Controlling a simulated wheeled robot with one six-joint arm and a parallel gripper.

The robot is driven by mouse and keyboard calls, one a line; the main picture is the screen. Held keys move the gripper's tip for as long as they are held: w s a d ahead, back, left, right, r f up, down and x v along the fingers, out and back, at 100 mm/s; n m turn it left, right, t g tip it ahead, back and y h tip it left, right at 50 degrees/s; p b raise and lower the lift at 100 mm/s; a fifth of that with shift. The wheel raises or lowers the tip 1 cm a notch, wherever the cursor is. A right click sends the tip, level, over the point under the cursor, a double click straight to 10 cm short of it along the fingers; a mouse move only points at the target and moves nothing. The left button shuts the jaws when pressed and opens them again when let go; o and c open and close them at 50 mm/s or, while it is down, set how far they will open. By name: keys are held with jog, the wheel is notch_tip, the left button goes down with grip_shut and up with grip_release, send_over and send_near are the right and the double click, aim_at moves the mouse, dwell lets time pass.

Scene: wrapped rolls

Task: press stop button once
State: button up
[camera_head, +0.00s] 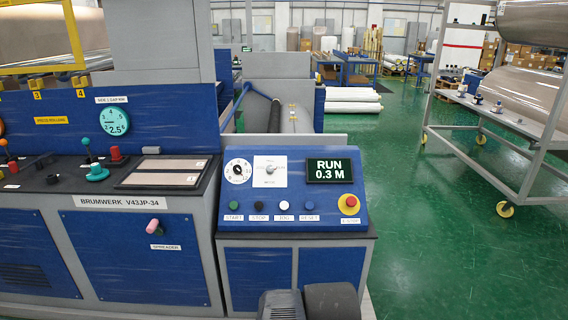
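The stop button (258,206) is a small dark round button on the sloped blue control panel (330,176), above a label reading STOP. It sits between the green start button (234,206) and the white jog button (284,205). A blue reset button (309,206) is further right. The display (329,170) reads RUN 0.3 M. A red emergency knob on a yellow base (350,203) is at the panel's right. Dark rounded parts at the bottom edge, below the panel, seem to be my arm. My gripper's fingers cannot be made out.
Left of the panel stands a blue machine console (130,250) with levers, a dial and a pink spreader handle (154,227). A wheeled rack (503,170) with large rolls stands at the right. The green floor (430,260) between panel and rack is clear.

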jog(key=shift+w, duration=0.1)
dwell(0.3)
grip_shut()
dwell(1.6)
